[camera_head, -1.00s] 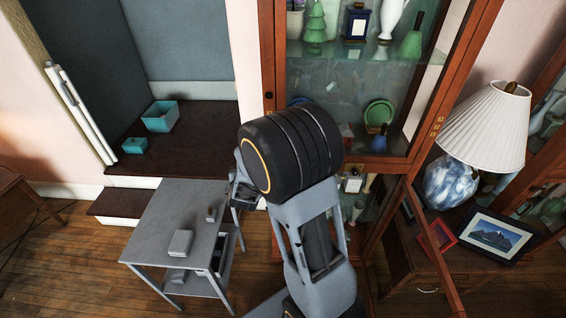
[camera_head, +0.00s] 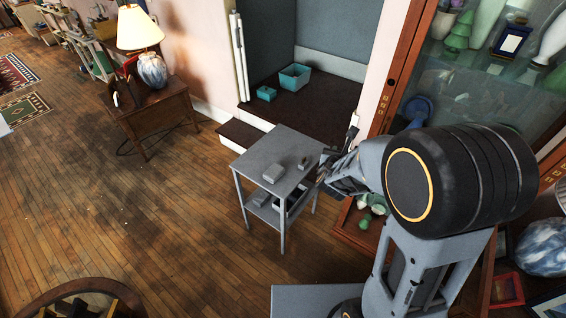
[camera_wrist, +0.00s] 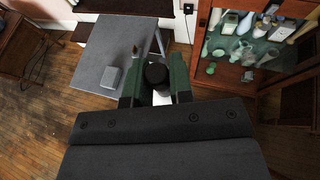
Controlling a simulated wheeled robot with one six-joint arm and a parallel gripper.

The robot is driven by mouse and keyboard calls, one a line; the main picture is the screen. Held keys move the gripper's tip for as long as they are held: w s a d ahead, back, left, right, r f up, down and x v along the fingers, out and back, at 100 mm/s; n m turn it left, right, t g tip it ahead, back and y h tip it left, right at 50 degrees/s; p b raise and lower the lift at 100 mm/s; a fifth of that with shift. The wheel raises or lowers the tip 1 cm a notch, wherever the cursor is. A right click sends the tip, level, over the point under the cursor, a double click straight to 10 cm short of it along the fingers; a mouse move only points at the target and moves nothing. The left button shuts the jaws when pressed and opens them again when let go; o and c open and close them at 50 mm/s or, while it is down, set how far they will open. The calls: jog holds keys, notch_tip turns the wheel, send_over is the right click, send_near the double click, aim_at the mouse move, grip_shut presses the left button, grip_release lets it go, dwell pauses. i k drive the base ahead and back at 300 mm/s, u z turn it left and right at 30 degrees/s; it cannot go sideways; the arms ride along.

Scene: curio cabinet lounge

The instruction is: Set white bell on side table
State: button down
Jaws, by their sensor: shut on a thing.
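My gripper (camera_wrist: 157,90) is shut on the white bell (camera_wrist: 161,99). In the wrist view the bell's dark round handle top shows between the green fingers, with a little white below it; the rest is hidden. In the head view my gripper (camera_head: 340,172) is at the right edge of a grey side table (camera_head: 262,160), and the bell cannot be made out there. The grey table also shows in the wrist view (camera_wrist: 105,45), to the left of and beyond my gripper.
On the grey table stand a grey box (camera_head: 274,173) and a small brown-handled item (camera_head: 303,163). Its lower shelf holds dark and grey boxes. A glass cabinet (camera_wrist: 255,45) stands close on the right. A wooden lamp table (camera_head: 155,110) is at left. Open floor lies left of the grey table.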

aim_at(307, 147)
jog(key=z, duration=0.2)
jog(key=i, duration=1.25)
jog(key=u, duration=0.9)
